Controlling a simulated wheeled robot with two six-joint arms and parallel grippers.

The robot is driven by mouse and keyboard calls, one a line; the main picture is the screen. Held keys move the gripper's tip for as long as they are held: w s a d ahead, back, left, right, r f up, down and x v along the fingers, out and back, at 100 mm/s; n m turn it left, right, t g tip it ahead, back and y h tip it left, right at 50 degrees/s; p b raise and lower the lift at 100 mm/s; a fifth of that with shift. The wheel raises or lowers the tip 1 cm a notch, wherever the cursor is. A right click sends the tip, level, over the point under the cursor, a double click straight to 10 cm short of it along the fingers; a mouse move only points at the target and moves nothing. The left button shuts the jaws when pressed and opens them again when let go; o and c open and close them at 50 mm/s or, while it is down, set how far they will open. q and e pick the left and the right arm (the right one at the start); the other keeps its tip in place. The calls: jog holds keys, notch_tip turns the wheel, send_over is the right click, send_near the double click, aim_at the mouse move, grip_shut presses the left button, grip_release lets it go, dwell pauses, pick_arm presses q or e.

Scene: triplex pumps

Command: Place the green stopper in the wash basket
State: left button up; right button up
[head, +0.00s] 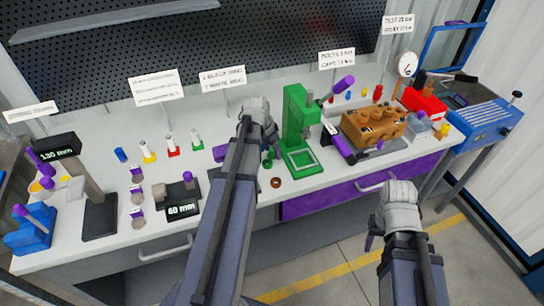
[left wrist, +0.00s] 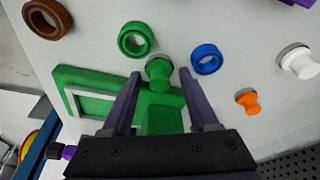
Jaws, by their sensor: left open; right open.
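The green stopper (left wrist: 158,73) has a round knob with a grey-rimmed base. In the left wrist view it lies between the tips of my left gripper (left wrist: 160,76), which is open, with a gap visible on both sides. In the head view my left gripper (head: 257,115) is at the bench beside the green press, its fingers hidden behind its wrist. My right gripper (head: 371,238) is open and empty in front of the bench, partly hidden by its wrist. I cannot identify the wash basket for certain; a pale translucent bin (head: 417,130) stands at the right of the bench.
A green ring (left wrist: 135,39), a brown ring (left wrist: 50,17) and a blue ring (left wrist: 207,59) lie near the stopper. An orange stopper (left wrist: 247,102) and a white stopper (left wrist: 298,62) are nearby. The green press (head: 299,125) stands close to my left gripper. A brown pump block (head: 373,127) is further right.

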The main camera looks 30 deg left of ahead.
pick_arm(q)
grip_shut()
dwell(0.3)
jog(key=shift+r, duration=0.15)
notch_tip(320, 180, up, 10)
jog(key=p, duration=1)
